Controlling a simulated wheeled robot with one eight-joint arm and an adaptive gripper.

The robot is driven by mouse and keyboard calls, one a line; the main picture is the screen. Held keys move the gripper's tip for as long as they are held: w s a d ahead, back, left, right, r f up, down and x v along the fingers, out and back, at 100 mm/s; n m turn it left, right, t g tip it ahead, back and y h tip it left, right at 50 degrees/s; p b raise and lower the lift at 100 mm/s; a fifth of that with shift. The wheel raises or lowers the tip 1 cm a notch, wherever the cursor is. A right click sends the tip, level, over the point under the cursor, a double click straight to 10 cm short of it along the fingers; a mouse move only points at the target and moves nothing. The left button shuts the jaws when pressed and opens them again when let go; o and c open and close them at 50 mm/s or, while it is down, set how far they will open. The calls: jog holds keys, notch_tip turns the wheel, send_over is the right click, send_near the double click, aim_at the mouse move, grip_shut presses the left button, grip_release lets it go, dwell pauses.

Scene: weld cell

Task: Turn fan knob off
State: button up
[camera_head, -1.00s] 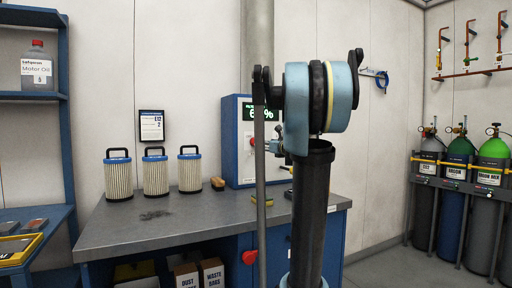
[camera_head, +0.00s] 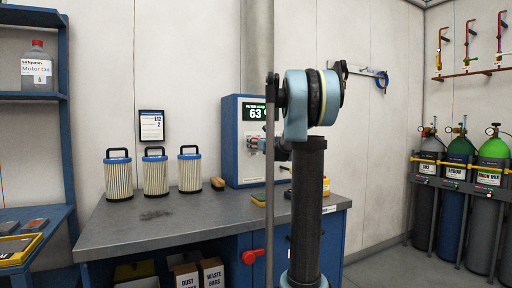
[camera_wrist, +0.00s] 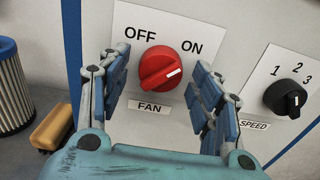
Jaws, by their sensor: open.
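The red fan knob (camera_wrist: 157,70) sits on a white plate (camera_wrist: 128,20) with OFF at its upper left, ON at its upper right and FAN below. Its white mark points right and slightly up, towards the ON side. My gripper (camera_wrist: 160,82) is open in the wrist view, with one finger to each side of the knob and gaps between. In the head view, my gripper (camera_head: 258,144) is in front of the blue control box (camera_head: 234,170), partly hidden by my arm. The knob is hard to make out there.
A black speed knob (camera_wrist: 285,98) sits right of the fan knob. A wooden brush-like block (camera_wrist: 52,127) and a filter (camera_wrist: 12,88) stand at left. The box stands on a grey workbench (camera_head: 185,222) with several filters. Gas cylinders (camera_head: 456,195) stand far right.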

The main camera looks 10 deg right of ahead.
jog(key=c, duration=1.1)
jog(key=shift+n, duration=0.3)
jog(key=n, duration=1.2)
jog(key=shift+d+n, duration=0.15)
jog(key=shift+n, duration=0.15)
jog(key=shift+o, duration=0.2)
jog(key=n, duration=0.4)
jog(key=shift+n, duration=0.3)
